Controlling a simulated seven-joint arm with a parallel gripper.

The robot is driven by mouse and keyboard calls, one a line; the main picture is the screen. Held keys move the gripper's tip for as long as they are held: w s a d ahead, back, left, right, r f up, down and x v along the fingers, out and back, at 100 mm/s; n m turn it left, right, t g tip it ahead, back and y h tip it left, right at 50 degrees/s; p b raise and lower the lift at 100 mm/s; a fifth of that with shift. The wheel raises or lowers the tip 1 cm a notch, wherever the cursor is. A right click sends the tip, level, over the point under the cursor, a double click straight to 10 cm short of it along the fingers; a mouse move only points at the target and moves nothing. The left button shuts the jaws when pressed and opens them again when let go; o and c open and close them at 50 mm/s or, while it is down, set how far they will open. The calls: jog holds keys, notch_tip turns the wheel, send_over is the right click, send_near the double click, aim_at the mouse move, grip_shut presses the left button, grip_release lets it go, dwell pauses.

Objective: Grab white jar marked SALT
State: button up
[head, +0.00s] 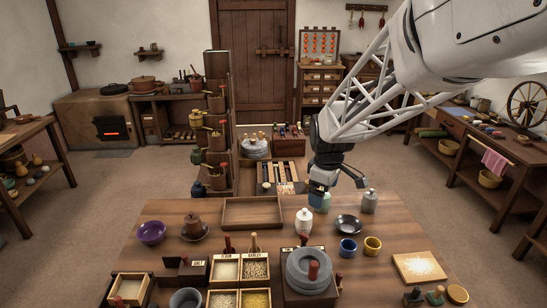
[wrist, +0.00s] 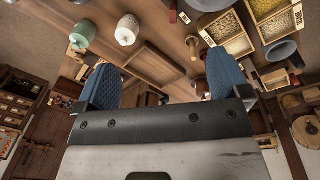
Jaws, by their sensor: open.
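A white lidded jar (head: 304,222) stands upright near the middle of the table's back half; no lettering on it can be read. It also shows in the wrist view, at the top left (wrist: 127,30). My gripper (head: 334,190) is above the table's back edge, behind and to the right of the white jar. Its two blue fingers are apart with nothing held between them (wrist: 164,78). A pale green jar (head: 326,202) stands close by below the gripper, partly hidden by it; it also shows left of the white jar in the wrist view (wrist: 84,35).
A grey jar (head: 369,202), a dark plate (head: 348,224), a blue cup (head: 348,248) and a yellow cup (head: 372,246) stand to the right. An empty wooden tray (head: 252,212) lies left of the white jar. Grain boxes (head: 256,270) and a stone quern (head: 310,270) are in front.

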jog(key=w+f+n, duration=0.4)
jog(key=w+f, duration=0.5)
jog(key=w, duration=0.2)
jog(key=n+g, duration=0.1)
jog(key=n, duration=0.3)
send_over(304, 212)
jog(key=w, duration=0.1)
jog(key=f, duration=0.8)
jog(key=shift+d+f, duration=0.2)
jog(key=shift+f, duration=0.15)
jog(key=shift+f, duration=1.3)
jog(key=shift+f, duration=0.1)
jog(key=shift+f, duration=2.55)
